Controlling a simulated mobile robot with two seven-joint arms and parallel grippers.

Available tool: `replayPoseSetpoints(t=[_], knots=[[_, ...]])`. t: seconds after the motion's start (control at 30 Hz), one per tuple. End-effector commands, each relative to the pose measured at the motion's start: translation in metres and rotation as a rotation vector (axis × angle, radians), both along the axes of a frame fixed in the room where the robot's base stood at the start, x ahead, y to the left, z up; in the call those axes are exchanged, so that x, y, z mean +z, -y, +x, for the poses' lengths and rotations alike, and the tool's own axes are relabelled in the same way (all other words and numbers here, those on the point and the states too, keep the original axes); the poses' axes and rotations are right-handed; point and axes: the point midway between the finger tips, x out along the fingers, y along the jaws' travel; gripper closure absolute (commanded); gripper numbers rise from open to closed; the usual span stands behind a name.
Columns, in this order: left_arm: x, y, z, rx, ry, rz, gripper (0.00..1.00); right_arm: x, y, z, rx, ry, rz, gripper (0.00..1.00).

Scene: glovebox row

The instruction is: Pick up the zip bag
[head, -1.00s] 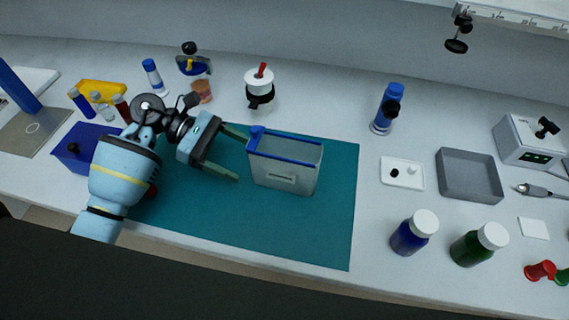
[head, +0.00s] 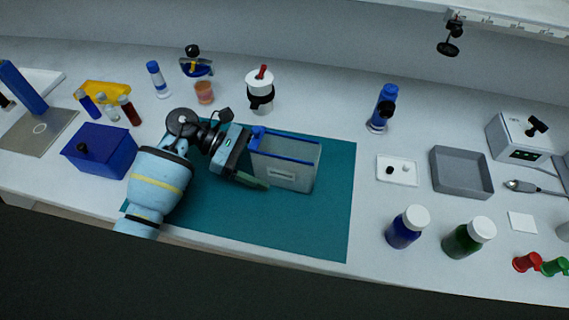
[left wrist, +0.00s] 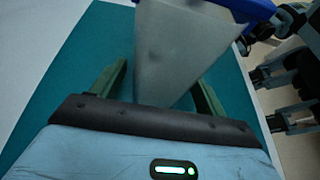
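The zip bag (head: 287,168) is a translucent grey pouch with a blue zip edge along its top. It stands on the teal mat (head: 325,220). My left gripper (head: 256,165) is at the bag's left end in the head view, with its near green finger in front of the bag's lower left part. In the left wrist view the bag (left wrist: 172,55) lies between the two green fingers (left wrist: 158,82), with a visible gap on the left side. The fingers are apart and not closed on it. The far finger is mostly hidden in the head view.
A blue box (head: 100,152) stands left of my left arm. A white-capped jar (head: 260,90) stands behind the mat. Blue (head: 405,228) and green (head: 468,238) bottles and a grey tray (head: 462,172) are to the right. The mat's front right part is clear.

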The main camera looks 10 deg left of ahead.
Motion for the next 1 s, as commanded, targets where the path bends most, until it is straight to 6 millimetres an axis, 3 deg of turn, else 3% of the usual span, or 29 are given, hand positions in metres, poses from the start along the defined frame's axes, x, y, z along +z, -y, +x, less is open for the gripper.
replayPoseSetpoints(t=[0.03,0.33,0.67,1.0], knots=[[0.000,0.000,0.000,0.000,0.000,0.000,0.33,0.000,0.000,0.000,0.000,0.000,0.000,0.53],[0.000,0.000,0.000,0.000,0.000,0.000,0.72,0.001,0.000,-0.002,0.000,-0.002,0.000,0.53],[0.003,0.000,0.000,-0.001,0.002,0.000,0.72,0.001,0.000,-0.002,-0.001,-0.001,0.000,0.53],[0.030,-0.001,0.000,-0.001,0.003,0.003,0.72,-0.005,-0.001,-0.006,-0.002,-0.014,0.002,0.53]])
